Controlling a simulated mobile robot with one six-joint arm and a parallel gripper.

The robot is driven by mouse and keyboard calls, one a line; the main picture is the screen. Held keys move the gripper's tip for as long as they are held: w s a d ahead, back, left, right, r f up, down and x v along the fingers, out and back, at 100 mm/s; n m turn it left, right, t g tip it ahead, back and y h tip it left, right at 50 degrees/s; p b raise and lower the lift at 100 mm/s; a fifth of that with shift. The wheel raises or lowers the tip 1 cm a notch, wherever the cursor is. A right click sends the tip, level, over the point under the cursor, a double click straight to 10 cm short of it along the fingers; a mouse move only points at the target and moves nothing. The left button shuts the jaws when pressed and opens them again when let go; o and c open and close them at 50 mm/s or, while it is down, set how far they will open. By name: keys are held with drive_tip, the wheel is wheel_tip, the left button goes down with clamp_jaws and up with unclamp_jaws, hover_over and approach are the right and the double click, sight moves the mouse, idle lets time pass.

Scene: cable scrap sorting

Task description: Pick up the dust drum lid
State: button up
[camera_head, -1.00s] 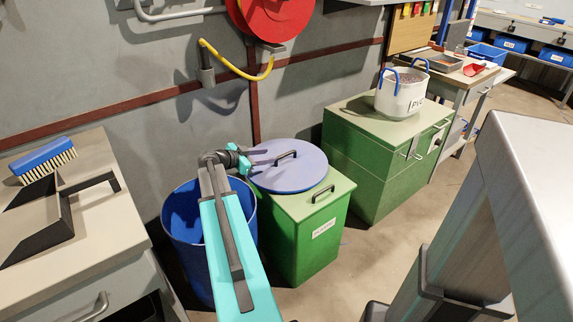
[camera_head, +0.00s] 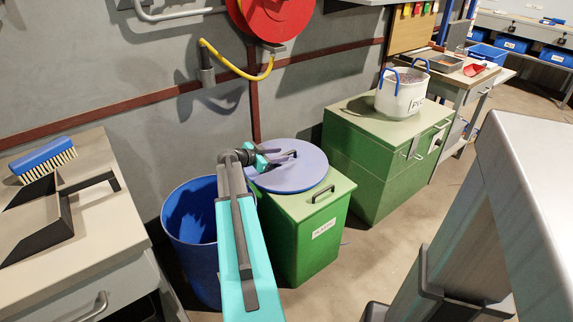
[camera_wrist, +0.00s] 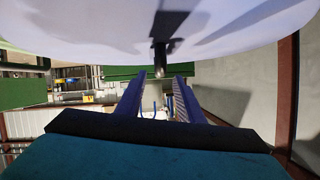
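The dust drum lid (camera_head: 308,176) is a round blue-violet disc with a dark bar handle (camera_head: 291,154). It lies flat on the green bin (camera_head: 318,222) beside the open blue drum (camera_head: 178,228). My gripper (camera_head: 284,159) reaches in from the left, low over the lid, at its handle. In the wrist view the lid's pale underlit surface (camera_wrist: 85,42) fills the top. The handle (camera_wrist: 160,58) shows end-on between my two finger tips, with gaps at both sides. My gripper (camera_wrist: 161,84) is open there.
A white pot with blue handles (camera_head: 402,93) stands on the larger green cabinet (camera_head: 375,165) to the right. A bench (camera_head: 95,240) at left holds a blue brush (camera_head: 42,160) and a dark dustpan (camera_head: 40,222). A red hose reel (camera_head: 270,15) hangs on the wall behind.

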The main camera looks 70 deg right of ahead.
sight(287, 154)
drive_tip(key=shift+x, duration=2.65)
clamp_jaws()
